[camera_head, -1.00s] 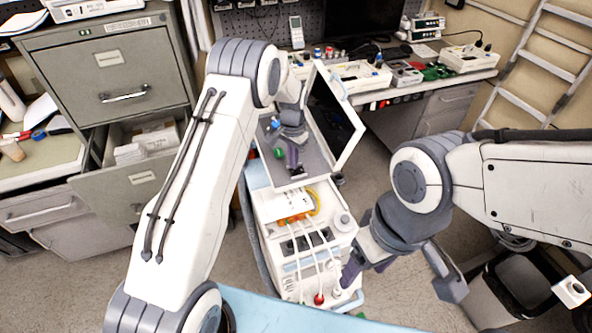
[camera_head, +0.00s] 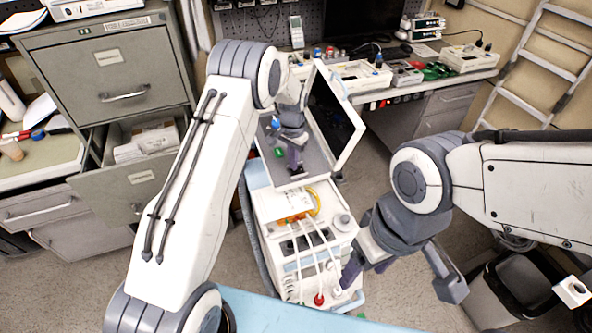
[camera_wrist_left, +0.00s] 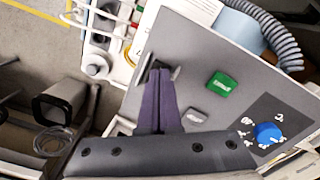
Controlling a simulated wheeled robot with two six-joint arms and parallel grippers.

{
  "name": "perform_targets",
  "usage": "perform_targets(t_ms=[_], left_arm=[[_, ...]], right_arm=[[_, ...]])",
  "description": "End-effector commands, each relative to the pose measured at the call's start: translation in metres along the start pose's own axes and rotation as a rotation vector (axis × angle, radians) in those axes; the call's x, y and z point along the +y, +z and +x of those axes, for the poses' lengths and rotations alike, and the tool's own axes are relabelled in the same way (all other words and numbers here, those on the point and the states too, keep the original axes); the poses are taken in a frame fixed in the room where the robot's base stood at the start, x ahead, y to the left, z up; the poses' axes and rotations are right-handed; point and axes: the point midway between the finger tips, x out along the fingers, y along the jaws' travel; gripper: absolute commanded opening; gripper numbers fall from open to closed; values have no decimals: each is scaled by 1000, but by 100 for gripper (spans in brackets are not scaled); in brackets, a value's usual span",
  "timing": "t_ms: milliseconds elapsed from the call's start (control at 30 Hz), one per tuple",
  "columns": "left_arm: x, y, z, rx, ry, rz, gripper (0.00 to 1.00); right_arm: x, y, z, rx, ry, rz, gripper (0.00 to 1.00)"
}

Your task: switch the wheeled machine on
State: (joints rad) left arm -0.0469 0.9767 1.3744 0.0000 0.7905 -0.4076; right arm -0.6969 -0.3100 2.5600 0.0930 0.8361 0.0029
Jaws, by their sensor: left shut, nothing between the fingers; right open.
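The wheeled machine (camera_head: 265,205) is a white cart with a grey control panel (camera_head: 312,160) and a raised dark screen (camera_head: 335,122). The panel carries a green switch (camera_wrist_left: 222,84), a blue knob (camera_wrist_left: 267,133) and a small black part with a grey edge (camera_wrist_left: 155,66). My left gripper (camera_head: 294,166) is shut and empty over the panel. In the left wrist view its purple fingertips (camera_wrist_left: 158,74) are at the black part; I cannot tell whether they touch. The green switch is beside the fingers, apart from them. My right gripper (camera_head: 398,288) is open and empty at the cart's right front.
A grey filing cabinet (camera_head: 105,75) with an open drawer stands at the left. A workbench (camera_head: 440,72) with devices is behind the cart. A bin (camera_head: 500,310) stands at the lower right. A light-blue surface (camera_head: 270,312) lies in front. Bare floor shows right of the cart.

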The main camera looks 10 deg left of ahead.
Motion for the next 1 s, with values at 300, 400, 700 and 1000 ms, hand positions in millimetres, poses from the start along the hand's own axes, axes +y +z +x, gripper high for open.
perform_targets(t_ms=[300, 400, 700, 1000], left_arm=[[0, 0, 6, 0, 0, 0, 0], [0, 0, 7, 0, 0, 0, 0], [0, 0, 12, 0, 0, 0, 0], [0, 0, 0, 1, 0, 0, 0]], right_arm=[[0, 0, 4, 0, 0, 0, 67], [0, 0, 5, 0, 0, 0, 67], [1, 0, 8, 0, 0, 0, 67], [0, 0, -1, 0, 0, 0, 67]])
